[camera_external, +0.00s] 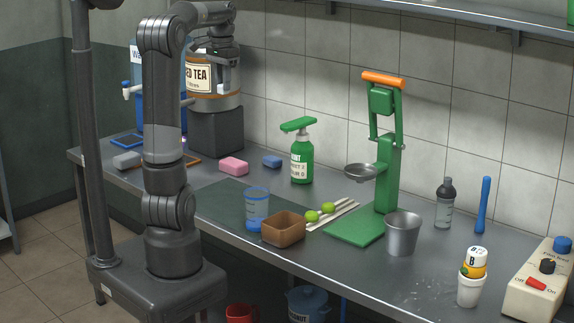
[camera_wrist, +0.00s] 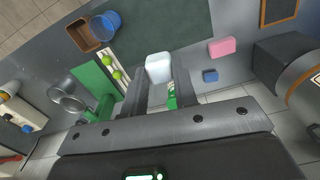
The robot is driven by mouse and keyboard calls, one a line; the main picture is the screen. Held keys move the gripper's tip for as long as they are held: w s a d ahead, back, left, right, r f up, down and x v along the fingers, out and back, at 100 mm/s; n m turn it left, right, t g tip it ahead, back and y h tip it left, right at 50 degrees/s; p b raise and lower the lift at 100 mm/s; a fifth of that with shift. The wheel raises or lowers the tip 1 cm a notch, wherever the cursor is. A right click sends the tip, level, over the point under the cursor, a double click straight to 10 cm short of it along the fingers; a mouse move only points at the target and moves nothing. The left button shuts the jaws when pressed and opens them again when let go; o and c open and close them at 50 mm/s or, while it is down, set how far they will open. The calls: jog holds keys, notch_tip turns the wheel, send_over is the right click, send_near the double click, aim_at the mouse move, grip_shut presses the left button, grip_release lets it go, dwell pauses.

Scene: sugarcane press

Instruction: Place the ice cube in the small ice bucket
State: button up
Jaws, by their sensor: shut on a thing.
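My gripper (camera_wrist: 160,79) is shut on a white ice cube (camera_wrist: 158,66), held between its fingertips in the wrist view. In the external view my gripper hangs at the top left, in front of the tea dispenser and above the counter; the cube is hard to make out there. The small metal ice bucket (camera_external: 403,234) stands upright on the counter, right of the green press's base. It also shows at the left of the wrist view (camera_wrist: 61,87), well apart from the cube. Its inside is mostly hidden.
The green press (camera_external: 387,150) with its metal bowl (camera_external: 360,172) stands between my gripper and the bucket. A green pump bottle (camera_external: 301,160), blue cup (camera_external: 256,205), brown box (camera_external: 283,230) and limes (camera_external: 312,215) are on the counter.

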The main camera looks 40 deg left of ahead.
jog(key=w+d+m, duration=0.4)
jog(key=w+d, duration=0.5)
jog(key=d, duration=0.2)
jog(key=m, duration=1.3)
send_over(404, 212)
jog(key=s+d, duration=0.3)
jog(key=s, duration=0.1)
jog(key=shift+s+a+f, duration=0.1)
jog(key=shift+a+f, duration=0.05)
jog(key=shift+f, duration=7.25)
jog(key=shift+s+a+f, duration=0.1)
jog(key=shift+f, duration=7.25)
